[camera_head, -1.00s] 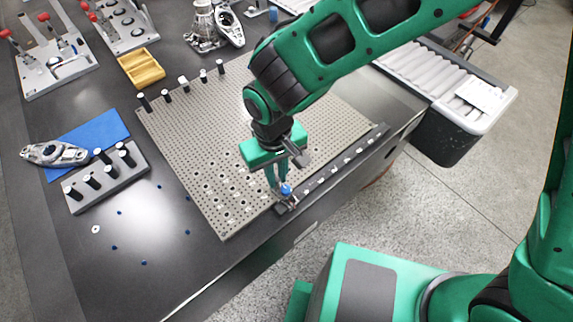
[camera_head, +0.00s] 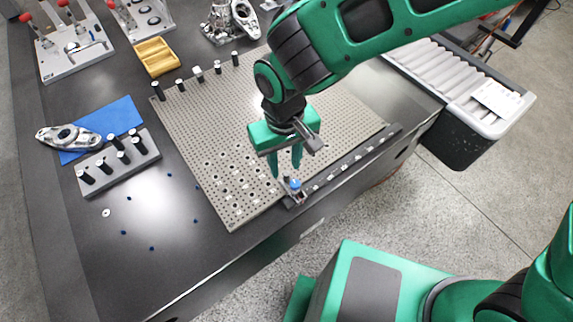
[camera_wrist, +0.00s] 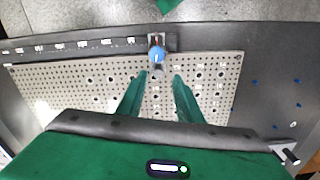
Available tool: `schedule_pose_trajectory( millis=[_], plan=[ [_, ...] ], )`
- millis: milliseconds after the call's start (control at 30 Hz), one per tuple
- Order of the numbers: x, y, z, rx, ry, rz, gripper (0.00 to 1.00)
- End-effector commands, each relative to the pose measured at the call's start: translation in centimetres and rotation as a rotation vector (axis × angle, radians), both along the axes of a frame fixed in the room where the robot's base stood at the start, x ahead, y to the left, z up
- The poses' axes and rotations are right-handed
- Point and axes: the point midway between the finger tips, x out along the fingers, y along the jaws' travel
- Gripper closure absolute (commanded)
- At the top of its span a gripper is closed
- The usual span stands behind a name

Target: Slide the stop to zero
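The stop is a small slider with a blue knob (camera_head: 295,184). It sits at the near left end of a dark rail (camera_head: 345,166) with white marks, along the front edge of the perforated plate. In the wrist view the blue knob (camera_wrist: 157,54) is at the right end of the rail (camera_wrist: 60,45). My gripper (camera_head: 286,170) is above and just behind the knob, fingers pointing down. In the wrist view its fingertips (camera_wrist: 160,77) are spread with nothing between them, and the knob lies just beyond them. The zero mark is too small to read.
The perforated plate (camera_head: 230,120) carries a row of dark pegs at its back edge. A grey peg block (camera_head: 122,165) and a blue mat (camera_head: 112,117) lie to the left. A roller conveyor (camera_head: 450,80) stands to the right. The table's front edge is close to the rail.

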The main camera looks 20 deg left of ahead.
Motion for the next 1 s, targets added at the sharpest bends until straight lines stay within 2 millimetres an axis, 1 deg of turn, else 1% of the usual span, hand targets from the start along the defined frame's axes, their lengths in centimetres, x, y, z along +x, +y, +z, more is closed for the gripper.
schedule_pose_trajectory(
  millis=[33, 200, 300, 400, 600, 1000],
  plan=[
    [0.1, 0.1, 1.2, 0.004, -0.003, -0.001, 0.67],
    [0.1, 0.1, 4.3, 0.004, -0.001, -0.001, 0.67],
    [0.1, 0.0, 5.7, 0.003, 0.000, 0.000, 0.67],
    [0.1, 0.0, 6.7, 0.002, 0.001, 0.001, 0.67],
    [0.0, 0.0, 7.5, 0.001, 0.001, 0.001, 0.67],
    [0.1, 0.0, 7.5, 0.001, 0.002, 0.000, 0.67]
  ],
)
